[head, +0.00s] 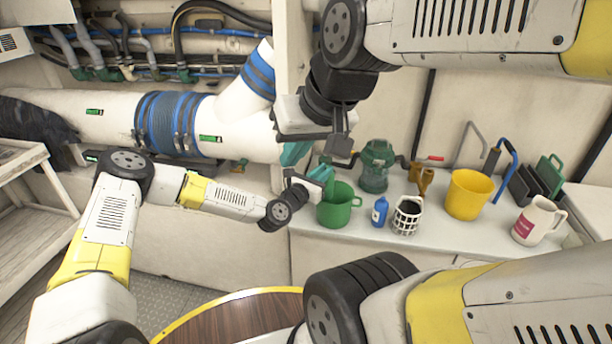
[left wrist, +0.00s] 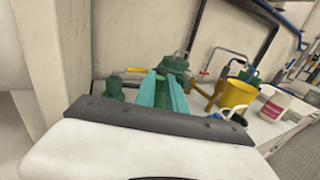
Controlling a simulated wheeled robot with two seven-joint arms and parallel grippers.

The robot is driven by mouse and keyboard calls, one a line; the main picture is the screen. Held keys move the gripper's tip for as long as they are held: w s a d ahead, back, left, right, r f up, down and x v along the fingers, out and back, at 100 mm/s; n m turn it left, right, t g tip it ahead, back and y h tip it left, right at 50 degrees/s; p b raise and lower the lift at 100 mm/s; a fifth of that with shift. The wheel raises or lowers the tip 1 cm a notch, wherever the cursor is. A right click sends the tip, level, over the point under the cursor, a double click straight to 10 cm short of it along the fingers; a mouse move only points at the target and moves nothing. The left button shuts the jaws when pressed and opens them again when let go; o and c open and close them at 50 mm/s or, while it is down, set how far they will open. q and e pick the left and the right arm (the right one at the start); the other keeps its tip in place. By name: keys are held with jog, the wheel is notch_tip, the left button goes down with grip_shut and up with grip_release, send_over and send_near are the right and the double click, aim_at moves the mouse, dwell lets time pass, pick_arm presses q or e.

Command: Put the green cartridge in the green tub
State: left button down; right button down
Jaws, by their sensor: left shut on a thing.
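The green tub (head: 334,214), a round pot with a side handle, stands at the left end of the white counter. My left gripper (head: 322,174), with teal fingers, is just above the tub's left rim. It is shut on the green cartridge (head: 329,184), which shows only in part over the tub. In the left wrist view the teal fingers (left wrist: 161,92) point away from the camera, with a dark green strip of the cartridge between them. The tub is not clearly visible there. My right gripper (head: 294,153) is beside the left one, up and left; its finger gap is unclear.
A green strainer housing (head: 375,168) stands behind the tub. A blue bottle (head: 380,211), a white basket (head: 407,216), a yellow bucket (head: 468,195) and a white jug (head: 538,221) stand to the right. A white pipe (head: 80,118) and post are at left. A round wooden table (head: 230,320) is in front.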

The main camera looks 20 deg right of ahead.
pick_arm(q)
notch_tip(320, 180, down, 6)
jog(key=shift+f, duration=0.25)
jog(key=shift+f, duration=0.55)
jog(key=c, duration=1.4)
grip_release()
